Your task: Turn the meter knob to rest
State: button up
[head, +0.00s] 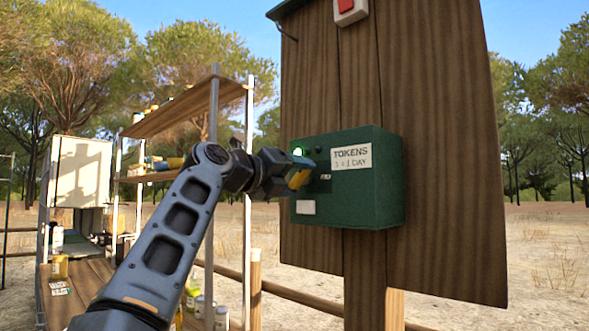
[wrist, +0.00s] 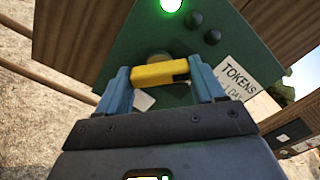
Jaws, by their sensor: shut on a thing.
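The green meter box (head: 378,200) is mounted on a wooden board and carries a white label reading "TOKENS 1 = 1 DAY" (head: 351,157). My gripper (head: 302,172) is at the box's front face. In the wrist view my gripper (wrist: 163,75) has its two blue fingers shut on the yellow meter knob (wrist: 160,72), one at each end of its bar. The bar lies nearly level across the wrist view, while the box looks tilted there. A green light (wrist: 171,5) glows on the box beyond the knob. In the head view my gripper hides most of the knob.
Dark round buttons (wrist: 204,28) sit beside the light. The wooden board (head: 440,130) stands behind the box, with a red-and-white fixture (head: 348,8) above. Shelves (head: 185,105) with metal posts and several jars stand at left. A low wooden rail (head: 290,295) runs below.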

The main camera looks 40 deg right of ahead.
jog(key=n+p, duration=0.3)
jog(key=n, duration=0.2)
jog(key=shift+w+r+n, duration=0.1)
jog(key=shift+r+n, duration=0.05)
jog(key=shift+n, duration=0.15)
jog(key=shift+n+p, duration=1.2)
jog(key=shift+n, duration=0.2)
jog(key=o, duration=1)
jog(key=shift+o, duration=0.2)
jog(key=a+b, duration=0.1)
jog(key=a, duration=0.6)
jog(key=shift+a+b, duration=0.4)
jog(key=shift+f, duration=0.2)
